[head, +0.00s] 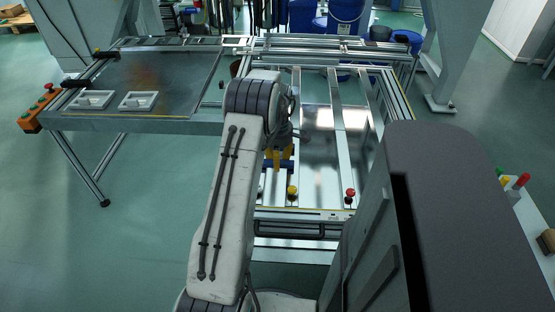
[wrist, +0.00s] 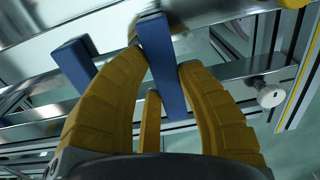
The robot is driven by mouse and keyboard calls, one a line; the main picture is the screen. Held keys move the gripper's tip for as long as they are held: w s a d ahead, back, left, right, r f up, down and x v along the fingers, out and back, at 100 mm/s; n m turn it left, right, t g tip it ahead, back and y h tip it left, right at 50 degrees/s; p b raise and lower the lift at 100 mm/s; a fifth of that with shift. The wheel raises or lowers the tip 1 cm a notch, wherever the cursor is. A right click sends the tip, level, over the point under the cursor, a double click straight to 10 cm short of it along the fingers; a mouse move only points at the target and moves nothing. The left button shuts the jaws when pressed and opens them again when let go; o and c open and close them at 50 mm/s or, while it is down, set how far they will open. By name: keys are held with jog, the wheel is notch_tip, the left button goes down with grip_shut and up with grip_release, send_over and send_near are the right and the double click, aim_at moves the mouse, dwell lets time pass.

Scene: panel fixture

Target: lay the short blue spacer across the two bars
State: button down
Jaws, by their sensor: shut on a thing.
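My gripper (wrist: 158,72) has yellow fingers and is shut on a blue spacer (wrist: 160,62) in the wrist view. The spacer is a narrow block that runs lengthwise between the fingertips. A second blue block (wrist: 73,58) shows to the left, partly hidden by the left finger. Two silver bars cross the wrist view, an upper bar (wrist: 225,14) and a lower bar (wrist: 240,69). I cannot tell whether the held spacer touches them. In the head view my gripper (head: 280,158) is over the frame's near left part, partly hidden by my arm.
A yellow knob (head: 292,192) and a red knob (head: 350,194) stand at the frame's near edge. A white round knob (wrist: 270,94) is right of my fingers in the wrist view. A panel table (head: 180,80) with two white handles stands left. The frame's right bays look clear.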

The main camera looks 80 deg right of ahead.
jog(key=shift+f, duration=0.2)
jog(key=c, duration=0.8)
grip_release()
jog(key=shift+c, duration=0.2)
jog(key=shift+r, duration=0.1)
notch_tip(320, 180, up, 12)
